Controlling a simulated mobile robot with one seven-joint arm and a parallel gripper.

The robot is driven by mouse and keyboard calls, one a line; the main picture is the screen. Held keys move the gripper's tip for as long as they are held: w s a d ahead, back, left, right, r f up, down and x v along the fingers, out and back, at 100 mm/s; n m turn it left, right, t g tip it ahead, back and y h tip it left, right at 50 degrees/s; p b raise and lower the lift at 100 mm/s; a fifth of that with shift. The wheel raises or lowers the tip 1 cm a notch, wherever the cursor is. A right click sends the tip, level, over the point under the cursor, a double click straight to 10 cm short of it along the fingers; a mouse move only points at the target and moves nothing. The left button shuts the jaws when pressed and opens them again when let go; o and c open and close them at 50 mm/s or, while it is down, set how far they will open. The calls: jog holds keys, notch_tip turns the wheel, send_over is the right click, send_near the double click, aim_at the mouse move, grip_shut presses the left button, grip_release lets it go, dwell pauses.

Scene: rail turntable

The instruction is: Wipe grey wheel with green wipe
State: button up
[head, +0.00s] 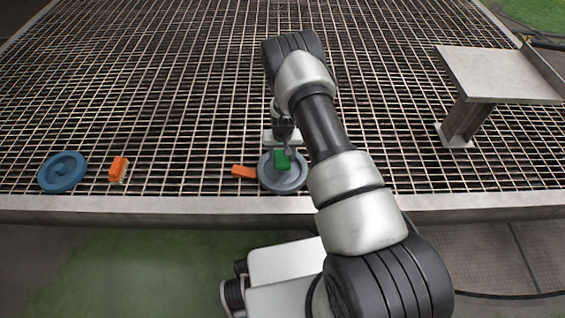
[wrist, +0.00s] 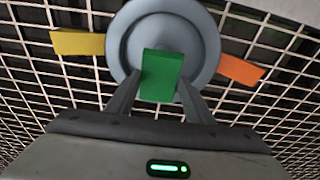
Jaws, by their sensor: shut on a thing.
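The grey wheel (head: 270,181) lies flat on the metal grating near its front edge; in the wrist view the wheel (wrist: 201,38) fills the top middle. The green wipe (head: 282,160) is a small block between my gripper's fingers, and it also shows in the wrist view (wrist: 161,75). My gripper (head: 284,150) is shut on the green wipe. It holds the wipe over the wheel's middle, and I cannot tell whether the wipe touches the wheel. The wipe hides part of the wheel's centre.
An orange block (head: 243,171) lies beside the wheel. A yellow block (wrist: 78,42) lies on its other side. A blue wheel (head: 62,172) and an orange brush-like block (head: 118,169) lie at left. A grey raised stand (head: 498,74) is at right. The grating between is mostly clear.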

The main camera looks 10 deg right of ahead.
aim_at(283, 167)
jog(key=shift+w, duration=0.2)
jog(key=shift+s+a+r+p, duration=0.1)
jog(key=shift+s+p, duration=0.4)
jog(key=shift+s, duration=0.15)
jog(key=shift+s+a+p, duration=0.2)
jog(key=shift+s+p, duration=0.2)
jog(key=shift+s, duration=0.5)
jog(key=shift+s+a+p, duration=0.15)
jog(key=shift+s+p, duration=0.2)
jog(key=shift+s, duration=0.55)
jog(key=shift+w+d+f+b, duration=0.1)
jog(key=shift+w+f+b, duration=0.3)
jog(key=shift+b, duration=0.1)
jog(key=shift+w+d+b, duration=0.15)
jog(key=shift+w+b, duration=0.55)
jog(key=shift+w, duration=0.05)
jog(key=shift+w+r, duration=0.15)
jog(key=shift+w, duration=0.2)
jog(key=shift+w+d, duration=0.3)
jog(key=shift+w, duration=0.65)
